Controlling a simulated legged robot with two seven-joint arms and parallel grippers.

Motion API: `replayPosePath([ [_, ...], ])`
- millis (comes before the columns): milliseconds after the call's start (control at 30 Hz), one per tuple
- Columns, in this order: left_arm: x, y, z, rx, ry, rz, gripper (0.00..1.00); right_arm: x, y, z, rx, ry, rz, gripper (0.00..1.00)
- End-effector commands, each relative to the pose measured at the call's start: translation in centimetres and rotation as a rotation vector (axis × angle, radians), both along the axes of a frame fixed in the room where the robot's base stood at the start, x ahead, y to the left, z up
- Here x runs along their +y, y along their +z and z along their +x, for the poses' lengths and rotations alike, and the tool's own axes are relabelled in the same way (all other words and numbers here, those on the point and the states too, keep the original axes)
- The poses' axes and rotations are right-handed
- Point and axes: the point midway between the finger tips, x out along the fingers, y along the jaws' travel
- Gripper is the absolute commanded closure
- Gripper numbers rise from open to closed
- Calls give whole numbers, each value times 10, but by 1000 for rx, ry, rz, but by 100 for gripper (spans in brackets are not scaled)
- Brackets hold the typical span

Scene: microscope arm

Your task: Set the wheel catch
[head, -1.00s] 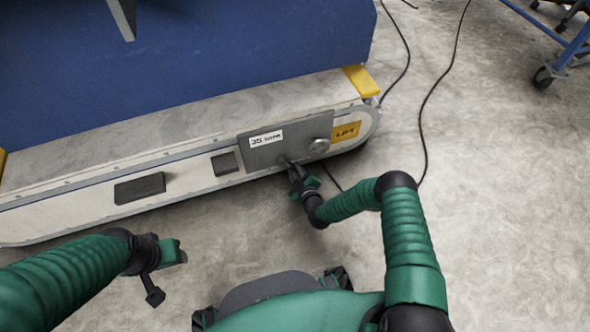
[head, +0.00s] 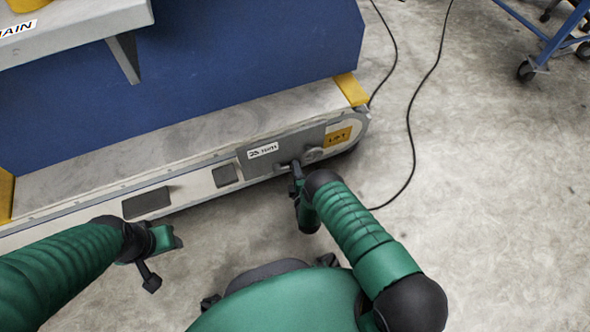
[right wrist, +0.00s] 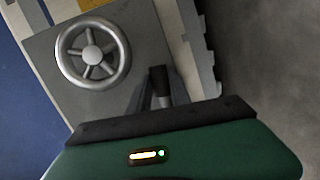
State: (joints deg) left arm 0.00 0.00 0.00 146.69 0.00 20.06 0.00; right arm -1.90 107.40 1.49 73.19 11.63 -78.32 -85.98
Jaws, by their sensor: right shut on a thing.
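The grey panel (head: 262,165) is on the low side of the machine base, near its right end. A small metal handwheel (head: 313,155) sits on it, partly hidden by my right arm. In the right wrist view the spoked handwheel (right wrist: 93,54) shows whole, and a short dark catch handle (right wrist: 158,76) stands beside it. My right gripper (head: 296,167) is at the panel, just left of the handwheel. In the right wrist view my right gripper (right wrist: 156,95) is shut on the catch handle. My left gripper (head: 164,255) hangs above the floor, away from the panel; its jaws are unclear.
A yellow label (head: 339,137) is right of the handwheel. A dark recessed plate (head: 146,203) lies further left on the base. A grey shelf (head: 75,32) juts out at upper left.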

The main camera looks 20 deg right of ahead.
Motion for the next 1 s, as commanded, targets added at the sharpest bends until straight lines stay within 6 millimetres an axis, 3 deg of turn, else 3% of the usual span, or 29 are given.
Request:
replayPosePath([
  [333,0,3,0,0,0,0,54,3,5,-2,3,5,-135,100],
  [833,0,3,0,0,0,0,54,3,6,-3,4,5,-154,100],
  [867,0,3,0,0,0,0,54,3,6,-3,4,5,-154,74],
  [1000,0,3,0,0,0,0,54,2,7,-2,2,4,-154,56],
])
